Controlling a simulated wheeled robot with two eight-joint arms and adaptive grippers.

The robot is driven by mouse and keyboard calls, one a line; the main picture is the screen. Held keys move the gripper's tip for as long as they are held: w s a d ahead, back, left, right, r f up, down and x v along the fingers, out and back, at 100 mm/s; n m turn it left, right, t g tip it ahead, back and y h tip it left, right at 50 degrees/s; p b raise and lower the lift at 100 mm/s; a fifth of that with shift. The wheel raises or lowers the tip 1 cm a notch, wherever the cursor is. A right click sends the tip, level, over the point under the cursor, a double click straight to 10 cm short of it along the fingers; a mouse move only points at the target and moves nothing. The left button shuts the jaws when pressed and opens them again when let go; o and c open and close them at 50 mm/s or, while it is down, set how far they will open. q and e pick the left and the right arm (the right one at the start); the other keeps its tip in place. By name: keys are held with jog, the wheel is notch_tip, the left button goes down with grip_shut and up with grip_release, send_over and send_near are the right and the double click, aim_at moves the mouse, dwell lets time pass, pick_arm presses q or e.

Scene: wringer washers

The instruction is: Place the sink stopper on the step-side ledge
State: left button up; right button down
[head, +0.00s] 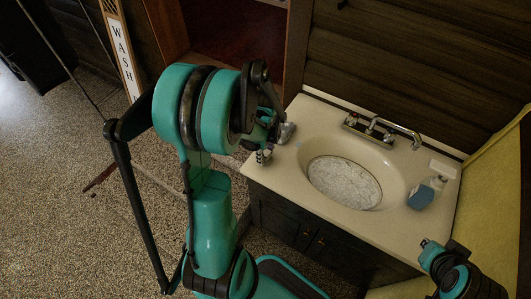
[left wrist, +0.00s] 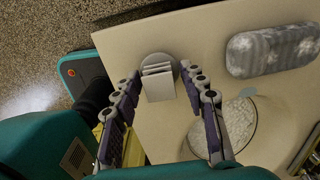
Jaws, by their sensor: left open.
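A small grey round piece with a white slotted block, apparently the sink stopper (left wrist: 158,76), is on the cream counter near its front left corner. It also shows in the head view (head: 262,157). My left gripper (left wrist: 160,73) is open, with its fingertips on either side of this piece in the left wrist view; I cannot tell whether they touch it. In the head view my left gripper (head: 268,140) is over the counter's left end, partly hidden by its own arm. My right gripper (head: 430,251) is low at the right; its fingers are not clear.
The counter (head: 325,112) holds a sunken basin (head: 343,182) with a faucet (head: 385,130) behind it. A grey mottled object (left wrist: 270,50) lies beside the piece. A wooden wall rises behind. Speckled floor lies left.

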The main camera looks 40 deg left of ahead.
aim_at(266, 152)
pick_arm(q)
jog(key=shift+r+p, duration=0.4)
jog(key=shift+r, duration=0.15)
notch_tip(266, 152, up, 11)
jog(key=p, duration=0.4)
jog(key=s+d+r+n+t, duration=0.2)
jog(key=d+r+n+t, duration=0.1)
jog(key=d+n, duration=0.5)
jog(key=s+d+r+n+t, duration=0.3)
jog(key=d+r+n+t, duration=0.1)
jog(key=d+n, duration=0.4)
jog(key=shift+s+d+r+n, duration=0.2)
jog(key=shift+r+n, duration=0.2)
jog(key=shift+r, duration=0.45)
notch_tip(266, 152, down, 2)
jog(key=shift+f+b, duration=0.15)
jog(key=shift+b, duration=1)
